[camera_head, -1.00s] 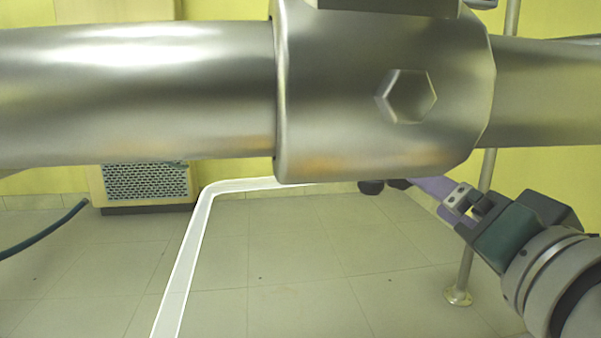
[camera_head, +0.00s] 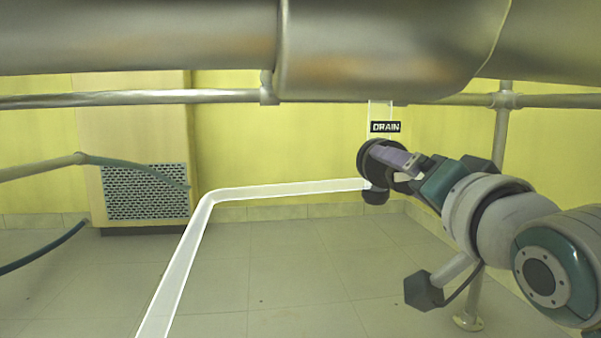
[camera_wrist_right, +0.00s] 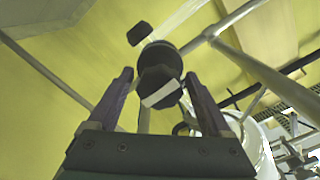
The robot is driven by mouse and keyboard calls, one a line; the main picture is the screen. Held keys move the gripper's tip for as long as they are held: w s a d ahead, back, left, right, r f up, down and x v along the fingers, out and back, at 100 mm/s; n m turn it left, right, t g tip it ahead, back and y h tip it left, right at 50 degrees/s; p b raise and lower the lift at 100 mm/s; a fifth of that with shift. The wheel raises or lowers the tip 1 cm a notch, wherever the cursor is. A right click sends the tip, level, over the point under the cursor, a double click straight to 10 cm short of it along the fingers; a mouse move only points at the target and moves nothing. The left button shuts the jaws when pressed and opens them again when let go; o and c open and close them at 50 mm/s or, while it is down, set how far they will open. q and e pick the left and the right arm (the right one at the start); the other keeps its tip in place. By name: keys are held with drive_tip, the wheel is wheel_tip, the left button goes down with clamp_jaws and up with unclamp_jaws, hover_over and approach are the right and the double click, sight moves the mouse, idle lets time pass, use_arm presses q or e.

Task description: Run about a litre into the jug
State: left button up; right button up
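A black drain valve (camera_head: 373,157) sits at the right end of a clear glass pipe (camera_head: 270,188), under a DRAIN label (camera_head: 385,127). In the right wrist view, its dark knob with a white bar (camera_wrist_right: 160,87) lies between the fingers in the picture. My right gripper (camera_head: 403,166) is at the valve, fingers pointing at it. The wrist view shows the gripper (camera_wrist_right: 158,76) open, one finger on each side of the knob. I cannot tell whether the fingers touch it. My left gripper is not in view.
A thick steel pipe (camera_head: 380,60) crosses the top of the head view, with a thinner rail (camera_head: 180,97) below it. A steel post (camera_head: 499,140) stands behind my right arm. A vented panel (camera_head: 145,191) is on the left wall.

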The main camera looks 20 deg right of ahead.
drive_tip(key=c, duration=1.2)
drive_tip(key=shift+o, duration=0.2)
drive_tip(key=n+p, duration=0.2)
drive_tip(key=p, duration=0.1)
drive_tip(key=n+p, duration=0.2)
drive_tip(key=p, duration=0.1)
drive_tip(key=shift+r, duration=0.3)
drive_tip(key=shift+f+n+p, duration=0.1)
drive_tip(key=shift+n+p, duration=0.2)
drive_tip(key=shift+n, duration=0.1)
drive_tip(key=shift+f+n, duration=0.25)
drive_tip(key=shift+n, duration=0.25)
drive_tip(key=o, duration=1.4)
